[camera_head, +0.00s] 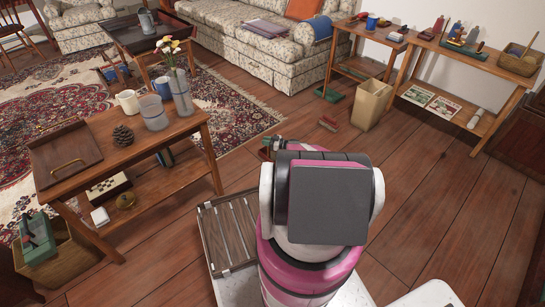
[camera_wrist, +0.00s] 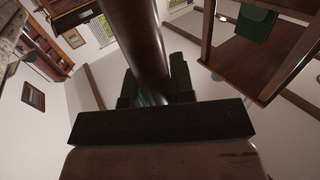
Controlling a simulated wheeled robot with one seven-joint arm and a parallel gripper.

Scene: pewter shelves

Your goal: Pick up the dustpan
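A green flat piece (camera_head: 329,94), which looks like the dustpan, lies on the floor at the foot of the side table in the head view. It is small and its handle is not clear. My gripper (camera_head: 268,150) is mostly hidden behind my pink arm, well short of that piece. In the wrist view two dark green finger-like parts of my gripper (camera_wrist: 156,92) stand beside a dark brown round bar (camera_wrist: 142,40). I cannot tell whether they grip the bar or only overlap it in the picture.
A low table (camera_head: 150,138) with cups and flowers is at left. A slatted wooden piece (camera_head: 229,234) lies beside my base. Floor to the right is clear.

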